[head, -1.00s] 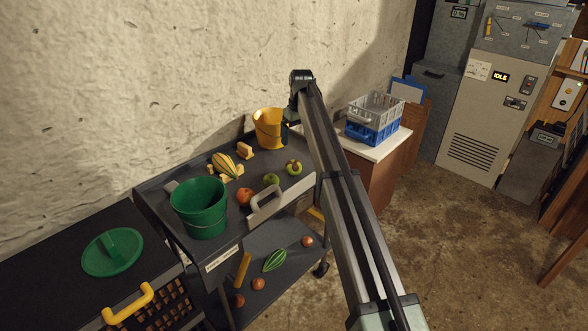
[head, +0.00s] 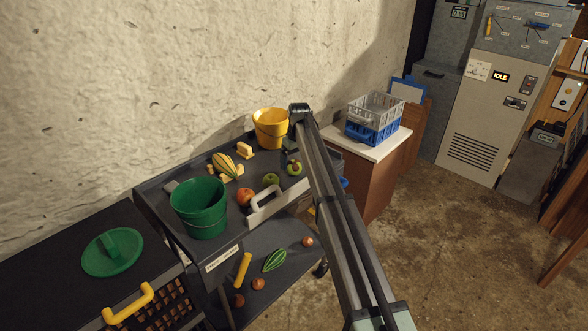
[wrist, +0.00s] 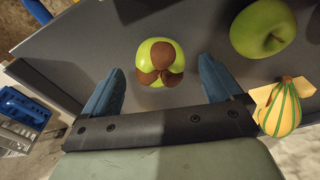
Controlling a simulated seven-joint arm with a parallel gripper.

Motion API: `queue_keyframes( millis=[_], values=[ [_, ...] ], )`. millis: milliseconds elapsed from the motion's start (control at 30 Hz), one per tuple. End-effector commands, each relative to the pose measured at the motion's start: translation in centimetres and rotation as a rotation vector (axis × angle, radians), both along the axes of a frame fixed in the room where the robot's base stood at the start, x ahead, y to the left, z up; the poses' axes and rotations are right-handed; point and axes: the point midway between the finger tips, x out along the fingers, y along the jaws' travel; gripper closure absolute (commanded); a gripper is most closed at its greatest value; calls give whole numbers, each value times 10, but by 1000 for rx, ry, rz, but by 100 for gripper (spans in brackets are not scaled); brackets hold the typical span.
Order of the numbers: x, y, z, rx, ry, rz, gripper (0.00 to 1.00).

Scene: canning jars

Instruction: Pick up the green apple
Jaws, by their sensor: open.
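A plain green apple (head: 271,179) sits on the cart's top shelf, beside a red-orange apple. It also shows in the wrist view (wrist: 263,28), at the upper right, outside my fingers. A second green fruit with brown patches (head: 294,168) lies to its right on the shelf. In the wrist view this patched fruit (wrist: 148,57) lies between and a little beyond my two blue fingers. My gripper (wrist: 161,75) is open and empty, above the shelf. In the head view my gripper (head: 291,146) is partly hidden by my arm.
The dark cart holds a green bucket (head: 201,208), a yellow bucket (head: 270,128), a red-orange apple (head: 245,197) and a striped yellow squash (head: 224,164). Stacked crates (head: 373,118) stand on a cabinet at right.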

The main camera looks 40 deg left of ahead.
Motion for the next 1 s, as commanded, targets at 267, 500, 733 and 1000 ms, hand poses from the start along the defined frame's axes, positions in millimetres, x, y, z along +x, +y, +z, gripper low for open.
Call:
queue_keyframes(
  millis=[267, 500, 733, 1000],
  values=[
    [0, 3, -24, 0, 0, 0, 7],
    [0, 2, -24, 0, 0, 0, 15],
    [0, 2, -23, 0, 0, 0, 37],
    [0, 3, -23, 0, 0, 0, 48]
  ],
)
